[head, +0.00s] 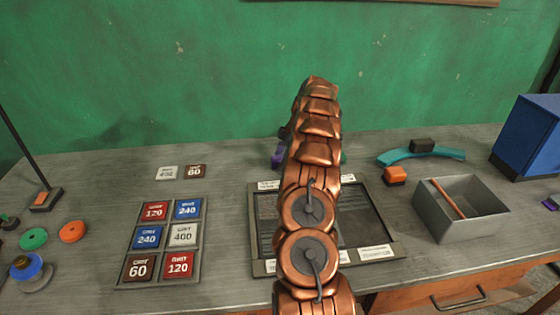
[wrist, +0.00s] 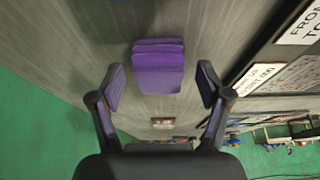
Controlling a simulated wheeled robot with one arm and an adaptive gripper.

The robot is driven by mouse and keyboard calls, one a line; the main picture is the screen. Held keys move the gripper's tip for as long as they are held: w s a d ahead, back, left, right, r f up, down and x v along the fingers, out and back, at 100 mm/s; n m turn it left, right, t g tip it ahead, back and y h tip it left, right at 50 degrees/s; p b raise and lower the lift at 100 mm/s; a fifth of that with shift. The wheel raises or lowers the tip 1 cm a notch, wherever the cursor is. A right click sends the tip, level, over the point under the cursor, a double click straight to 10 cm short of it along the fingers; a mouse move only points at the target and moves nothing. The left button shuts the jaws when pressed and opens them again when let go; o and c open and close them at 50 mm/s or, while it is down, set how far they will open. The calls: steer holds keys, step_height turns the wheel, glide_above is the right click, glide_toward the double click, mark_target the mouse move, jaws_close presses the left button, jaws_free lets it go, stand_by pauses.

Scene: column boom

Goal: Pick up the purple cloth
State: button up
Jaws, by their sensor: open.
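The purple cloth (wrist: 158,70) is a small folded stack with layered edges, lying on the grey tabletop in the wrist view. My gripper (wrist: 161,82) is open, with one finger on each side of the cloth and a visible gap to each. Nothing is held. In the head view my copper arm hides most of the gripper and the area around it. A small purple patch (head: 277,159) shows just left of the arm there; I cannot tell whether it is cloth or finger.
A dark framed board (head: 384,234) with white labels lies under my arm. A grit-block tray (head: 126,241) is to its left. A grey bin (head: 466,226) holding a stick, an orange block (head: 395,176) and a teal curved piece (head: 450,154) are at right. A green wall stands behind.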

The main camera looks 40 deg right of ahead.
steer(key=shift+f, duration=0.15)
steer(key=shift+c, duration=0.3)
steer(key=c, duration=1.2)
